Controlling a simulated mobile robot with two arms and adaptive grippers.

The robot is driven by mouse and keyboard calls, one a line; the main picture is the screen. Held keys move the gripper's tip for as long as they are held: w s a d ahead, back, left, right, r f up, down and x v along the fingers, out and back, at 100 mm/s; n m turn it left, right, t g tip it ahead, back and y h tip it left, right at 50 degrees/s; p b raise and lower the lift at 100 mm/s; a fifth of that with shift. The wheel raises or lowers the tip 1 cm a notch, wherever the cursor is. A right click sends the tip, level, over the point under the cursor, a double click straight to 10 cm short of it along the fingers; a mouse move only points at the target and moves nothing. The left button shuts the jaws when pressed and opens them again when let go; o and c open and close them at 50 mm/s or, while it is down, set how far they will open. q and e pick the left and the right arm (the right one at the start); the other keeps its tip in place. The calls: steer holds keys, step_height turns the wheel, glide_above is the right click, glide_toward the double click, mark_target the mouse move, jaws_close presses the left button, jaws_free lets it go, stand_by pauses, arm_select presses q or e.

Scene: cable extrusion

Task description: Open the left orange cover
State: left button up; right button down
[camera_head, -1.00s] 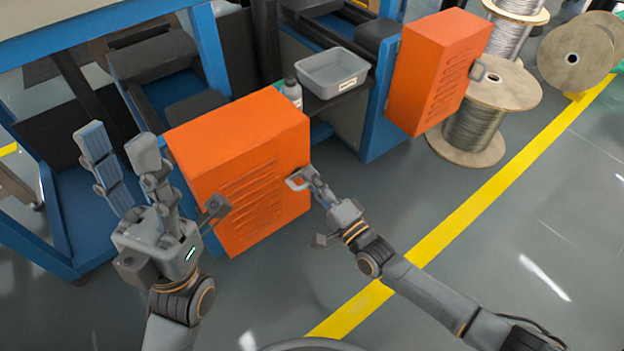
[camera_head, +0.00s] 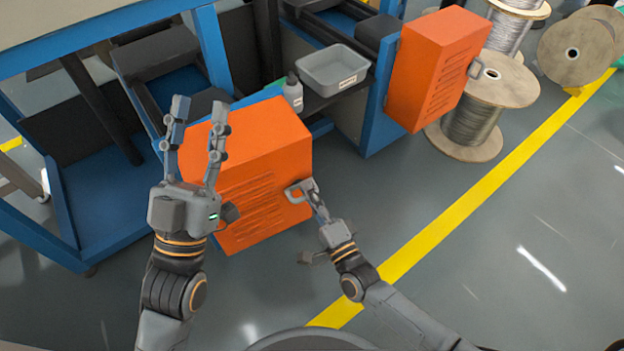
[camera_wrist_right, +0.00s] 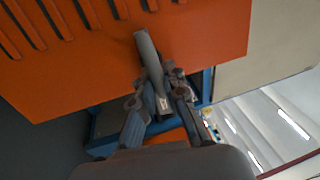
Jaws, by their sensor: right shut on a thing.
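The left orange cover (camera_head: 268,150) is a slatted box on the blue machine, in the middle of the head view. Its grey handle (camera_head: 299,190) is at its right edge. My right gripper (camera_head: 307,186) is shut on this handle; the right wrist view shows the handle (camera_wrist_right: 150,60) between the fingers, with the orange cover (camera_wrist_right: 80,50) behind. My left gripper (camera_head: 200,118) is open and empty, fingers pointing up, in front of the cover's left part and hiding some of it.
A second orange cover (camera_head: 438,68) with a grey handle is at the upper right. A grey bin (camera_head: 332,70) and a bottle (camera_head: 292,92) stand on a shelf between the covers. Cable spools (camera_head: 475,118) stand at the right. The floor by the yellow line (camera_head: 470,205) is clear.

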arm_select(q)
steer(key=w+f+g+y+p, duration=0.2)
steer(key=w+f+g, duration=0.2)
steer(key=f+g, duration=0.2)
step_height(320, 180, down, 3)
steer(key=shift+r, duration=0.2)
arm_select(e)
steer(key=s+a+m+t+h, duration=0.2)
steer(key=s+h, duration=0.3)
steer(key=s, duration=0.3)
steer(key=shift+s+a+m+h, duration=0.25)
steer(key=shift+a+m, duration=0.2)
steer(key=shift+m, duration=0.25)
arm_select(q)
steer(key=shift+a, duration=0.1)
arm_select(e)
steer(key=shift+f, duration=0.1)
steer(key=c, duration=1.4)
jaws_free()
steer(key=v, duration=1.2)
